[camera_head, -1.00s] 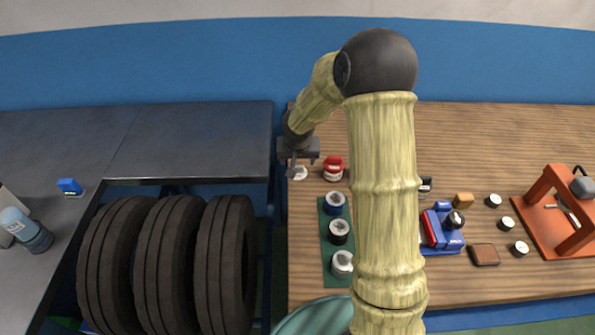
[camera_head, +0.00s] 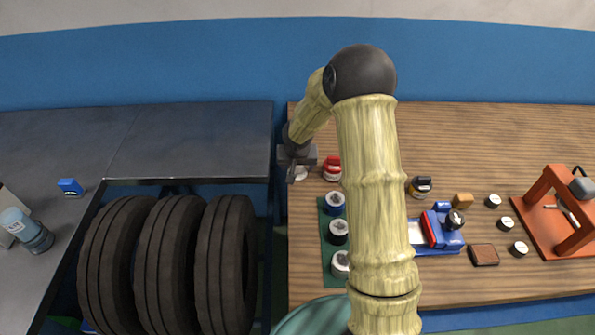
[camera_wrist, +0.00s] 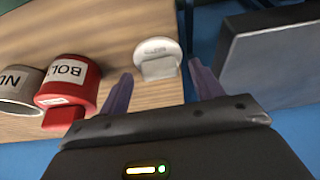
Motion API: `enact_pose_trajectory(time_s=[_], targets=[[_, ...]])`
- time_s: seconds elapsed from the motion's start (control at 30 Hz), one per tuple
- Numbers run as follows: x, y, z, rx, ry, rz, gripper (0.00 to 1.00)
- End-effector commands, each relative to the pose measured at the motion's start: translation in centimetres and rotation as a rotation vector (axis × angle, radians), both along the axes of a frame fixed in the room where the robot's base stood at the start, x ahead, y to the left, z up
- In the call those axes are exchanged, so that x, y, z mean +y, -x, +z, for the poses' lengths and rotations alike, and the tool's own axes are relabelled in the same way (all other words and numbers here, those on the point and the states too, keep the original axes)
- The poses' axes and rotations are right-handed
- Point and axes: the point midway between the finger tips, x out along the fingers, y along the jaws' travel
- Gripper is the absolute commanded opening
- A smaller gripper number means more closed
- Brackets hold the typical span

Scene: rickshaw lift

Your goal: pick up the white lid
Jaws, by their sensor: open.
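The white lid (camera_wrist: 157,47) is a round disc with raised lettering and a pale upright tab. In the wrist view it lies on the wooden bench near its edge, ahead of my gripper and between the lines of its two fingers. In the head view my gripper (camera_head: 297,172) is over the bench's left edge.
A red labelled canister (camera_wrist: 82,82) and a grey one (camera_wrist: 18,92) stand left of the lid in the wrist view. The dark metal table (camera_wrist: 275,55) is to the right, across a gap.

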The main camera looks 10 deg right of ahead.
Motion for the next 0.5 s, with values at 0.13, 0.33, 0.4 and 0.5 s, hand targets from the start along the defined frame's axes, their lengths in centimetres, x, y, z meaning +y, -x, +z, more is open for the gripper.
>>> enact_pose_trajectory(time_s=[0.13,0.33,0.4,0.5], targets=[[-0.01,0.01,0.02,0.0,0.0,0.0,0.56],[-0.01,0.0,0.02,0.0,0.0,0.0,0.18],[-0.01,0.0,0.03,0.0,0.0,0.0,0.17],[-0.01,0.0,0.03,0.0,0.0,0.0,0.17]])
